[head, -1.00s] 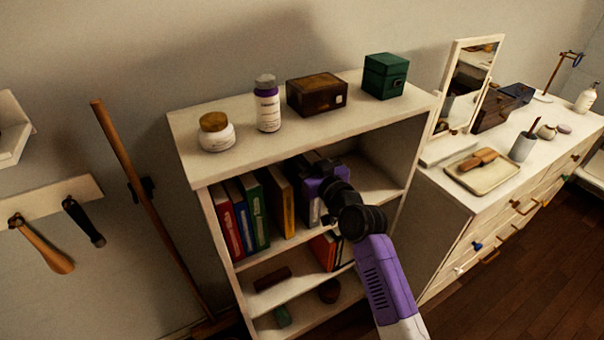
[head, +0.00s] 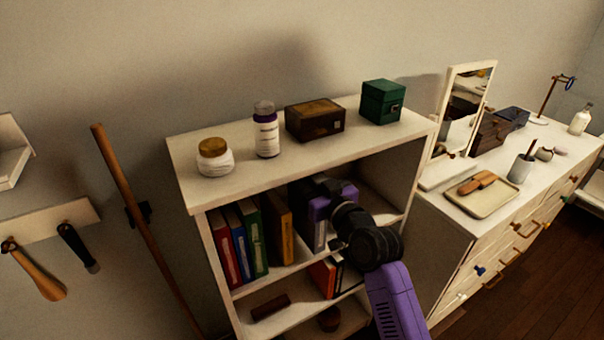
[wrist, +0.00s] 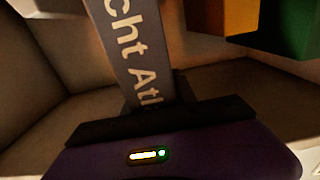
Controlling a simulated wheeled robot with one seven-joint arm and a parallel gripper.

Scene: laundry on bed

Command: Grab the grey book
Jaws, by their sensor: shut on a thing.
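The grey book (wrist: 133,45) shows close up in the wrist view, its spine carrying pale lettering that reads partly "cht Atl". In the head view the grey book (head: 309,224) stands on the upper shelf of the white bookcase, to the right of a yellow-brown book. My gripper (head: 325,193) reaches into this shelf from the right and is shut on the grey book. In the wrist view the dark edge of my gripper (wrist: 150,118) crosses the book's lower end. The fingertips are hidden by the gripper body.
Red, blue, green and yellow-brown books (head: 279,222) stand left of the grey book. The bookcase (head: 190,176) has a jar, a bottle, a wooden box and a green box on top. The shelf is free to the right. A dresser (head: 440,212) stands beside the bookcase.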

